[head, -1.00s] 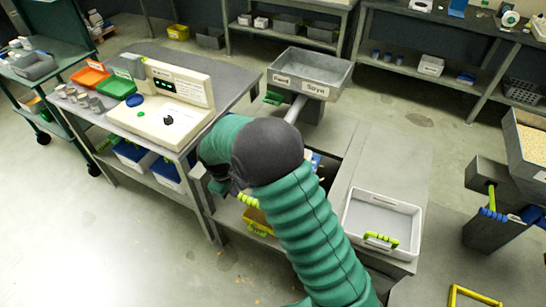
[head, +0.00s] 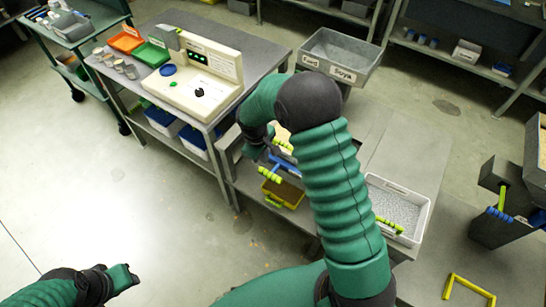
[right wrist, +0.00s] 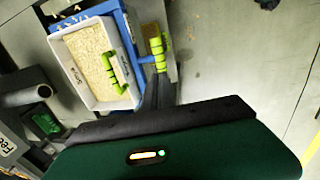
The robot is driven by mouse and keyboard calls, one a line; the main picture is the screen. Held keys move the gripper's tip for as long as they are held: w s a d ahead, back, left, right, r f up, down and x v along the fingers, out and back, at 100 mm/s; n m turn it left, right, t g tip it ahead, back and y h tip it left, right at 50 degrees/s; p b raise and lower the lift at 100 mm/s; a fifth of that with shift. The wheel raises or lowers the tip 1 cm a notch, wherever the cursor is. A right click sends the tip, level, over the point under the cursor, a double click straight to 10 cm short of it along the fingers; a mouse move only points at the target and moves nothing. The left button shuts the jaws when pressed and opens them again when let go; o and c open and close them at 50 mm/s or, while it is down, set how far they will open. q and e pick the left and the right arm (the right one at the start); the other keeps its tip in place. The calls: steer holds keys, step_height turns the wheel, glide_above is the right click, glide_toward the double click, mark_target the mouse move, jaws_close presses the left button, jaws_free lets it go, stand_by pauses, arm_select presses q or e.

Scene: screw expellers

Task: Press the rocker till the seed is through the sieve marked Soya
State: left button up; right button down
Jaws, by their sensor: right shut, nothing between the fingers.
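A grey hopper (head: 375,72) carries the labels Feed and Soya and looks empty in the head view. In the right wrist view a green rocker (right wrist: 46,124) sits beside the Feed label at lower left; my arm seems to hide it in the head view. A white tray (right wrist: 72,98) of pale seed, its label hard to read, lies in a blue frame (right wrist: 133,35). My right gripper (head: 250,150) is shut and empty beside that frame; its dark fingers (right wrist: 154,97) point toward a lime handle (right wrist: 158,48), apart from the rocker. My left gripper (head: 124,279) is at lower left, its jaws unclear.
A cream control panel (head: 215,62) stands on the left bench with coloured trays and small pots. A white bin (head: 420,228) with a speckled inside is right of my right arm. A yellow tray (head: 290,197) sits under the blue frame. Open floor lies at left.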

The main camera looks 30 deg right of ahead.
mark_target(270, 175)
arm_select(q)
steer(key=shift+r, duration=0.25)
arm_select(e)
steer(key=shift+d, duration=0.15)
steer(key=f, duration=0.4)
steer(key=d+f, duration=0.1)
steer(key=f, duration=0.4)
steer(key=w+d+f, duration=0.1)
steer(key=f, duration=0.3)
steer(key=shift+d+f+p, duration=0.25)
steer(key=shift+f+p, duration=0.05)
arm_select(q)
steer(key=shift+r, duration=0.5)
